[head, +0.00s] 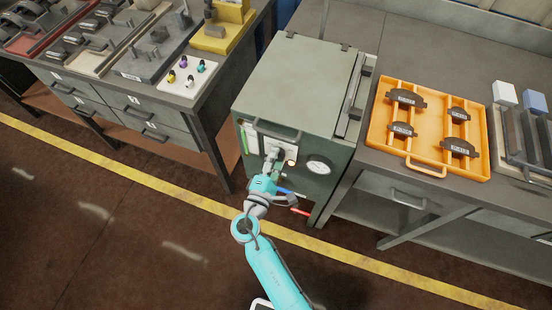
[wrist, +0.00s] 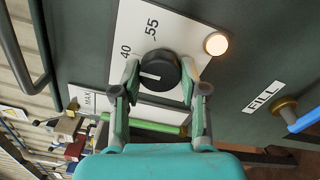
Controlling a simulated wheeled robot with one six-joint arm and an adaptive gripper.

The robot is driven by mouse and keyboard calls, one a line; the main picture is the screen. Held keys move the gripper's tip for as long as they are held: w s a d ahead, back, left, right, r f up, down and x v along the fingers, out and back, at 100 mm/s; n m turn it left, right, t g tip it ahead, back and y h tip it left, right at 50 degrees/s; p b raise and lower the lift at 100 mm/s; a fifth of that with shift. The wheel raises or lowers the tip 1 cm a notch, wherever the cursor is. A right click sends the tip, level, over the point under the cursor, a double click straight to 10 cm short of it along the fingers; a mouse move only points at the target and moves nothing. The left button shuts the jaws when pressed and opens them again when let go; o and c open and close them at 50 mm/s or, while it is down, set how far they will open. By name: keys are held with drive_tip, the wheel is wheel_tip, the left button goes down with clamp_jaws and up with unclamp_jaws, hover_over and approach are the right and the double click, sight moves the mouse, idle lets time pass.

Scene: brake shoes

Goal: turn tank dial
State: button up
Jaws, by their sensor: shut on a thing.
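The tank (head: 290,95) is a grey-green box with a lid. Its black dial (wrist: 158,68) sits on a white plate marked 40 and 55. The dial's white pointer mark points left in the wrist view, below the 40. My gripper (head: 272,158) reaches the tank's front in the head view and hides the dial there. In the wrist view my gripper (wrist: 160,88) has one finger on either side of the dial and is shut on it. A round lamp (wrist: 216,43) beside the plate glows warm white; it also shows in the head view (head: 291,162).
A round gauge (head: 319,167) is right of the dial. A blue handle (wrist: 306,120) by the FILL label and a red handle (head: 300,211) stick out below. An orange tray (head: 410,150) holding brake shoes is on the right bench. A grey bench (head: 130,85) stands left.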

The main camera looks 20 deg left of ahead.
drive_tip(key=m, duration=1.1)
drive_tip(key=shift+m, duration=0.4)
idle(0.3)
drive_tip(key=o, duration=1.1)
drive_tip(key=shift+o, duration=0.2)
drive_tip(key=shift+s, duration=0.1)
drive_tip(key=s, duration=0.7)
drive_tip(key=shift+s, duration=0.2)
